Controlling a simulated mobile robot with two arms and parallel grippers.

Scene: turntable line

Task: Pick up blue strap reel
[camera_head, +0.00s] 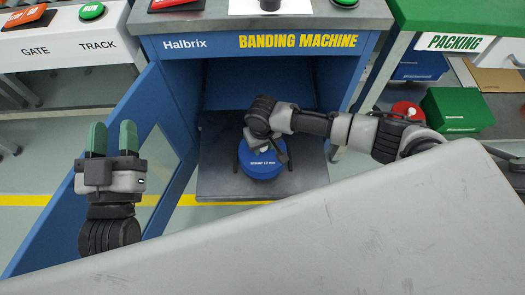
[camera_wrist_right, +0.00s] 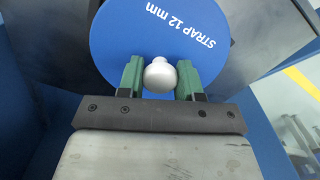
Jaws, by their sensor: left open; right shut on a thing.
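The blue strap reel (camera_head: 262,163), a round disc marked "STRAP 12 mm", sits inside the open lower bay of the blue banding machine (camera_head: 343,84). My right gripper reaches in over it and hides part of its top. In the right wrist view the reel (camera_wrist_right: 130,35) fills the upper middle, and my right gripper (camera_wrist_right: 161,77) is shut on the pale round knob (camera_wrist_right: 160,75) at the reel's centre. In the head view I cannot tell whether the reel touches the bay floor. My left gripper (camera_head: 112,140) is open and empty, left of the bay, in front of the open door.
The machine's blue door (camera_head: 100,200) stands open at the left. The grey bay floor (camera_head: 215,180) is bare around the reel. At the right, a packing table holds a green box (camera_head: 457,108) and a red round item (camera_head: 408,110). A large grey surface covers the lower right.

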